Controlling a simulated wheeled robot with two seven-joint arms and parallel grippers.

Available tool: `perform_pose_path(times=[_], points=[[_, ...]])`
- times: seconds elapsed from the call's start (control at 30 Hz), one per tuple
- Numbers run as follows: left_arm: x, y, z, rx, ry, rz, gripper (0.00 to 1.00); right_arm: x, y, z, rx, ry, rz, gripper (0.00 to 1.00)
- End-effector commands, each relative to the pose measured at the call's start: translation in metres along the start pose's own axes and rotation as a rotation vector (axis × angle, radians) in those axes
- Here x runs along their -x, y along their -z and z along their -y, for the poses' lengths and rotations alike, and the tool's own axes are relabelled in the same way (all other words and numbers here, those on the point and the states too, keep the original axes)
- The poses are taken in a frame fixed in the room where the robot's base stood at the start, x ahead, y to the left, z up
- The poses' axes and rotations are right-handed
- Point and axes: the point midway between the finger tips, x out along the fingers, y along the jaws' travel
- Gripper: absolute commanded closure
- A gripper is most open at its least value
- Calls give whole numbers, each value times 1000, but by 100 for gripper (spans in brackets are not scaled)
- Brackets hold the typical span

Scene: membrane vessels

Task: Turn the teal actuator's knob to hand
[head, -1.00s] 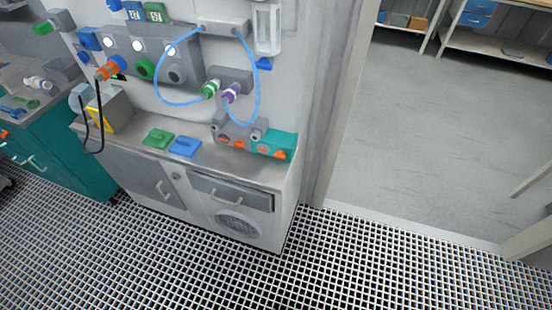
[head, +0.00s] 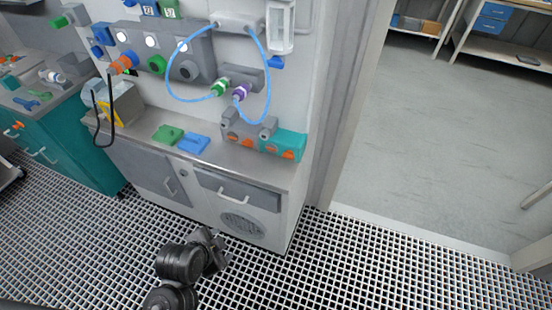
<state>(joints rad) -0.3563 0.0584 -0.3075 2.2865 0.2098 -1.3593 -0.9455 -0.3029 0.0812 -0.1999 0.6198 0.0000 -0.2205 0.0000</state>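The teal actuator (head: 291,140) is a small teal box at the right end of the steel counter, against the wall. Orange knobs (head: 287,154) show on its front side; their exact setting is too small to read. A black arm, seemingly my left, rises at the bottom of the head view, with its gripper end (head: 215,250) in front of the cabinet, well below and left of the actuator and apart from it. Whether its fingers are open or shut cannot be made out. My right gripper is not in view.
A grey block (head: 240,128) with orange parts sits left of the actuator. Blue tubes (head: 172,75) loop above, joined by green and purple fittings. Green (head: 167,134) and blue (head: 194,144) pieces lie on the counter (head: 215,162). The grated floor (head: 350,260) is clear at right.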

Motion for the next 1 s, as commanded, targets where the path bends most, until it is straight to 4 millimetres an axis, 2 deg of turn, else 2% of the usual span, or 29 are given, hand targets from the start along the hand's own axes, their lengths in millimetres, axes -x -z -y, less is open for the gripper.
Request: perform_pose_path(times=[0.03,0.17,0.27,0.4,0.5,0.6,0.7,0.8,1.0], points=[[-5,16,5,-95,17,-31,40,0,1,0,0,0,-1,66],[-20,62,21,-474,96,-104,40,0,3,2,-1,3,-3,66],[-34,103,35,-861,203,-135,40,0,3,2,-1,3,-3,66],[-48,154,57,-1408,393,-94,40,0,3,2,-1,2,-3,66],[-54,180,71,-1741,519,-11,40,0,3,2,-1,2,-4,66],[-57,199,83,-2001,619,89,40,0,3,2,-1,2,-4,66],[-59,211,93,-2183,685,182,40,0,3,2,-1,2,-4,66],[-60,218,97,-2290,724,243,40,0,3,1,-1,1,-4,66],[-60,222,99,-2346,743,277,40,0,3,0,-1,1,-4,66]])
